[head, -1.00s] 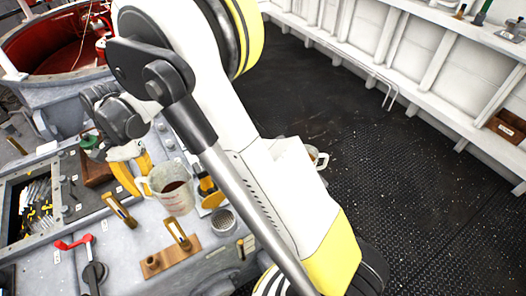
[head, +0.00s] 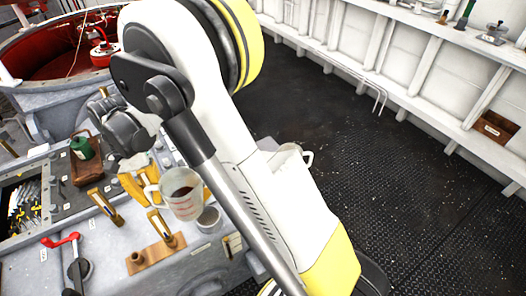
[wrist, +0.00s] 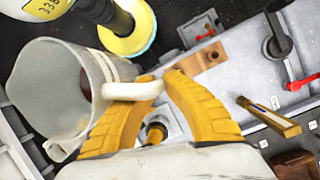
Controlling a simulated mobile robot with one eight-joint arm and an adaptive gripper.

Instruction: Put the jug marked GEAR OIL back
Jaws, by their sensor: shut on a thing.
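A translucent white jug (head: 183,203) with red markings and dark liquid shows in the head view, over the bench's right side. I cannot read a GEAR OIL label on it. My gripper (head: 150,190) has yellow fingers shut on the jug's handle. In the wrist view, the fingers (wrist: 161,84) close around the handle of the jug (wrist: 95,70), whose mouth faces the camera at the left. The jug looks roughly upright in the head view. A second jug (head: 307,157) is mostly hidden behind my arm, with its handle showing.
The bench holds a metal cup (head: 209,222) partly behind the jug, a wooden block with brass fittings (head: 155,256), a red-handled lever (head: 60,240) and a wooden tray (head: 86,172) with a green container. Open dark deck (head: 400,190) lies right, below a wall shelf.

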